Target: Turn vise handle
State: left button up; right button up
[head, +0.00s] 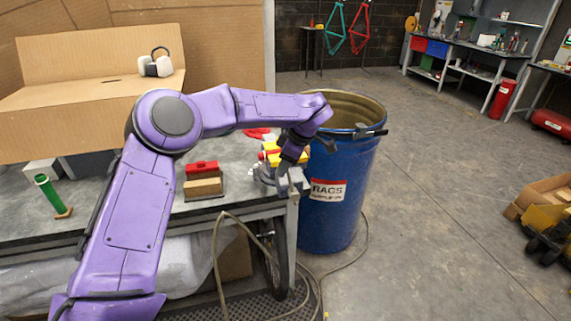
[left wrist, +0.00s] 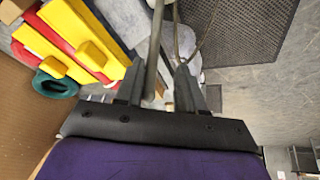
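The vise (head: 268,172), with yellow and red parts around it, stands at the right end of the grey workbench. My left gripper (head: 292,168) reaches down over its right side, and my arm hides part of it. In the left wrist view my left gripper (left wrist: 160,88) has its two fingers apart. A grey bar (left wrist: 155,45), which looks like the vise handle, runs from the top edge down between them, nearer the left finger. I cannot tell whether it touches that finger. My right gripper is in neither view.
A blue rags barrel (head: 340,215) stands right beside the bench end. On the bench are a red-topped block (head: 203,182) and a green cylinder (head: 47,190). A cable lies on the floor. Yellow and red pieces (left wrist: 65,40) lie left of the fingers.

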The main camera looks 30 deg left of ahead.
aim_at(290, 176)
pick_arm(q)
jog(key=shift+w+d+f, duration=0.15)
jog(key=shift+w+f, duration=0.95)
jog(key=shift+w, duration=0.15)
jog(key=shift+s+r, duration=0.15)
jog(key=shift+s, duration=0.05)
jog(key=shift+c, duration=0.3)
jog(key=shift+s+r, duration=0.25)
jog(key=shift+s, duration=0.1)
grip_shut()
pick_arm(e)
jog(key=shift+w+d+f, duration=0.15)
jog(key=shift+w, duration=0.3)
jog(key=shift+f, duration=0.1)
